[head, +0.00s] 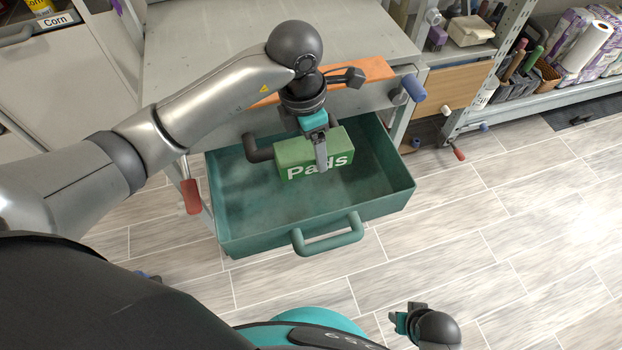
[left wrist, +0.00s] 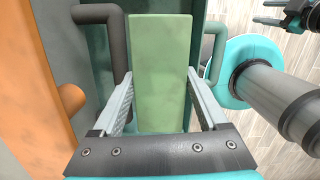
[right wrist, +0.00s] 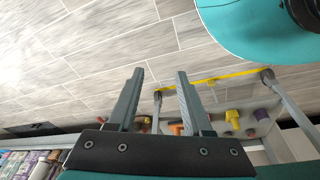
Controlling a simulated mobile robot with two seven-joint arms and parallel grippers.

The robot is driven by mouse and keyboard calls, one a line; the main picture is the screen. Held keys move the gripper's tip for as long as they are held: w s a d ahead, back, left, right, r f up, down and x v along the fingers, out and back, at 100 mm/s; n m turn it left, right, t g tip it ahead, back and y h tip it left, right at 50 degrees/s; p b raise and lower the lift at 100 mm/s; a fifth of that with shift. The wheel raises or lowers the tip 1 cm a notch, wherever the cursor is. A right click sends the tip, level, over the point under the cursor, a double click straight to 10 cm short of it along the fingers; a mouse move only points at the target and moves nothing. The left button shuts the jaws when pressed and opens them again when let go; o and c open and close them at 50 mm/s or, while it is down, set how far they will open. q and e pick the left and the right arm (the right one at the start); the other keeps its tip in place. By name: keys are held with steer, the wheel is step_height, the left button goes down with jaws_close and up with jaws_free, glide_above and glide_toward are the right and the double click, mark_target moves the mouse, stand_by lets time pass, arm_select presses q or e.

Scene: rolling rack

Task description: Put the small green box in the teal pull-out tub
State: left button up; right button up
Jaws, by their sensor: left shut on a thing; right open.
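The small green box (head: 300,163), marked "Pads", is in my left gripper (head: 320,150), which is shut on it. In the head view the box shows over the inside of the teal pull-out tub (head: 245,236); I cannot tell whether it touches the tub floor. The tub is pulled out and looks otherwise empty. In the left wrist view the box (left wrist: 160,70) stands between the two fingers. My right gripper (head: 395,322) is low at the bottom of the head view; its fingers (right wrist: 158,95) are apart and empty in the right wrist view.
The grey rack top (head: 200,60) lies behind the tub, with an orange board (head: 375,68) along its front. A dark handle (head: 258,150) is at the tub's back. A red handle (head: 191,197) hangs at left. Shelves with goods stand at right. The tiled floor (head: 480,240) is clear.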

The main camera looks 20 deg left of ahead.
arm_select(q)
step_height(320, 180, down, 15)
steer(key=b, duration=0.6)
steer(key=shift+s+r, duration=0.1)
steer(key=shift+s, duration=0.05)
steer(key=shift+f, duration=0.55)
step_height(320, 180, down, 3)
steer(key=shift+f+b, duration=0.1)
steer(key=shift+b, duration=0.95)
arm_select(e)
steer(key=w+a+r+t, duration=0.1)
steer(key=w+r, duration=0.1)
steer(key=r, duration=0.5)
steer(key=w+a+r+t, duration=0.1)
steer(key=w+r+t, duration=0.1)
steer(key=r, duration=0.6)
steer(key=shift+w+y, duration=0.4)
arm_select(q)
steer(key=shift+f, duration=0.1)
arm_select(e)
steer(key=shift+a, duration=0.1)
arm_select(q)
steer(key=shift+f, duration=0.1)
steer(key=o, duration=1.5)
arm_select(e)
steer(key=shift+w+a+t, duration=0.2)
steer(key=shift+w+t, duration=0.05)
steer(key=shift+t, duration=0.15)
steer(key=shift+d, duration=0.1)
